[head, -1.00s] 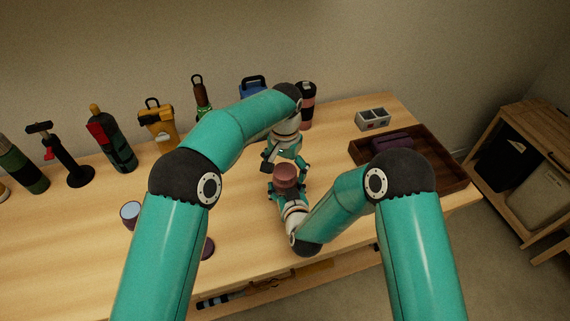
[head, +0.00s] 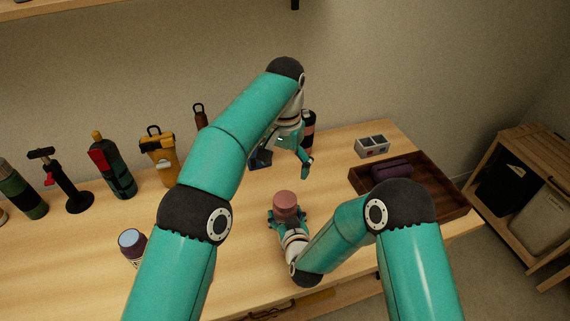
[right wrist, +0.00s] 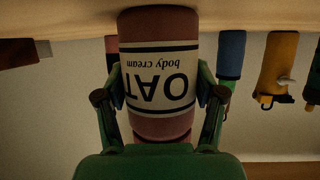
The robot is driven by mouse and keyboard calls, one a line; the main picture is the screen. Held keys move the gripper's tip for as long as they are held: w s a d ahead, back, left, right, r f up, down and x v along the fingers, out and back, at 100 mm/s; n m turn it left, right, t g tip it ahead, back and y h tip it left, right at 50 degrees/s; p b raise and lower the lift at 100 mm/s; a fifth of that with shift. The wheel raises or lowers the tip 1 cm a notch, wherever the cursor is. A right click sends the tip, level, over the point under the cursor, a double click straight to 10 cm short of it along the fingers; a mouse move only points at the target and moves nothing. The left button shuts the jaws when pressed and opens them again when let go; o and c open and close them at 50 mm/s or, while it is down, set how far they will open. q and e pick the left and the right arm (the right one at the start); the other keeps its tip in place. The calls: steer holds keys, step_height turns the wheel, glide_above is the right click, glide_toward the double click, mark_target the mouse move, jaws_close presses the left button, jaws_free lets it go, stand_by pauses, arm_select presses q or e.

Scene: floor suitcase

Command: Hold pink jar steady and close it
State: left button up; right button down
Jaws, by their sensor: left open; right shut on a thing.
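The pink jar (head: 286,200) stands upright near the middle of the table, with a pink top. In the right wrist view the jar (right wrist: 158,75) appears upside down, with a cream label reading "OAT body cream". My right gripper (head: 285,216) is shut around its sides, one finger on each side of the label in the right wrist view (right wrist: 160,98). My left gripper (head: 283,166) is open and empty, above and behind the jar, apart from it. Whether the pink top is a fully seated lid cannot be told.
A brown tray (head: 440,203) with a purple case (head: 390,170) lies at right, with a grey divided box (head: 372,146) behind it. A yellow container (head: 158,158) and several bottles line the back left. A jar with a bluish top (head: 131,243) stands front left.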

steer(key=shift+c, duration=0.2)
jaws_free()
steer(key=v, duration=1.2)
stand_by(0.4)
